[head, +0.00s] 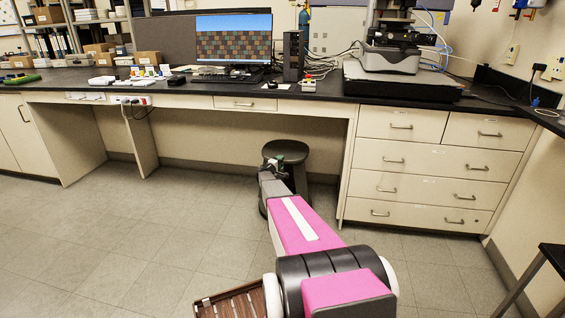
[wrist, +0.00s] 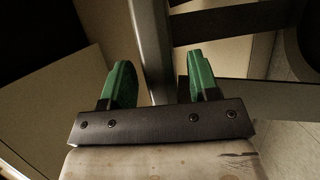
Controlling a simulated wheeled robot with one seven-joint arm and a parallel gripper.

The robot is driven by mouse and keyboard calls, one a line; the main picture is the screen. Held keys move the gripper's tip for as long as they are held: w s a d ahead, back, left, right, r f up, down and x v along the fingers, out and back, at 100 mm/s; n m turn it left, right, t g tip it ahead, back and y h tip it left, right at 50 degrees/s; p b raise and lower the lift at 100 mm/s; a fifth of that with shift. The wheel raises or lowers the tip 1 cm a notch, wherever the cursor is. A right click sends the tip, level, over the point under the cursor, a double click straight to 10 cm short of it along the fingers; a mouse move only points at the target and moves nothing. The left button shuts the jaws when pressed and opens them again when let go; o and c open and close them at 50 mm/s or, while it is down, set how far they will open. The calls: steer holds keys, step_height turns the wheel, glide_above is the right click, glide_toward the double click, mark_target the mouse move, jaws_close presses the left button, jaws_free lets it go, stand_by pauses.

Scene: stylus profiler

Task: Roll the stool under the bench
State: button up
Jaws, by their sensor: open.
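The stool (head: 286,149) has a round dark seat and stands in front of the knee opening of the bench, close to the left side of the drawer unit. My arm hides much of its lower part. The bench (head: 240,89) has a black top, with the seat below its level. My gripper (head: 272,166) is at the stool, and its tips are hard to make out in the head view. In the wrist view my gripper (wrist: 158,82) is open with green fingers apart. A grey stool leg (wrist: 152,50) shows between and beyond them; contact cannot be told.
The drawer unit (head: 420,165) bounds the opening on the right, and a white panel (head: 140,140) stands to the left. The knee space between is empty apart from the stool. The tiled floor (head: 130,240) at left is clear. A black table (head: 551,258) stands at lower right.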

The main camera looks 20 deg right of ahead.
steer(key=v, duration=0.7)
steer(key=shift+s+a+r, duration=0.15)
steer(key=shift+s+a, duration=0.05)
steer(key=shift+a, duration=0.1)
steer(key=s+a+r+m+g+y, duration=0.2)
steer(key=s+a+y, duration=0.3)
steer(key=s+a, duration=0.5)
steer(key=s+a+r+m+g+y, duration=0.2)
steer(key=s+a, duration=0.8)
steer(key=s, duration=1.4)
steer(key=s+a+r+m+g+y, duration=0.2)
steer(key=s+a+r+g+y, duration=0.2)
steer(key=s+a, duration=0.7)
steer(key=s+g+y, duration=0.2)
steer(key=s+y, duration=0.2)
steer(key=s, duration=0.2)
steer(key=shift+s+r+m, duration=0.2)
steer(key=shift+r+m, duration=0.1)
steer(key=shift+m, duration=0.1)
